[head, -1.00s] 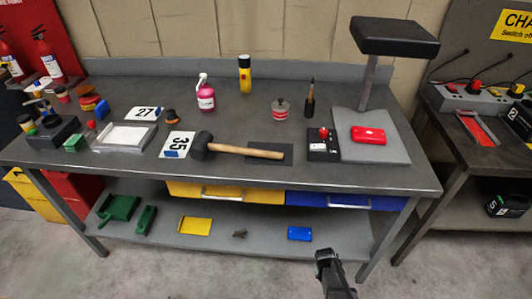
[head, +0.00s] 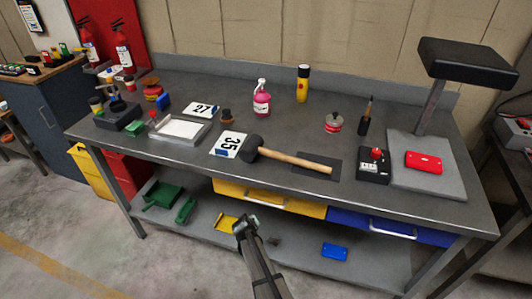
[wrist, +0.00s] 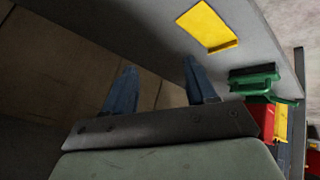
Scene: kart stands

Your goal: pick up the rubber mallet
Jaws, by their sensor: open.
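The rubber mallet (head: 290,158) lies on its side on the workbench top in the head view. Its black head (head: 250,147) is at the left, by the card marked 35, and its wooden handle points right, its end over a dark flat pad (head: 318,166). My gripper (head: 244,226) is below and in front of the bench top, near the lower shelf, apart from the mallet. In the wrist view my gripper (wrist: 158,85) has its two fingers spread with nothing between them. The mallet does not show in the wrist view.
The workbench (head: 290,125) holds a pink spray bottle (head: 262,103), a black box with a red knob (head: 374,166) and a padded stand (head: 467,62). The bench's front edge and drawers (head: 270,198) lie near my gripper.

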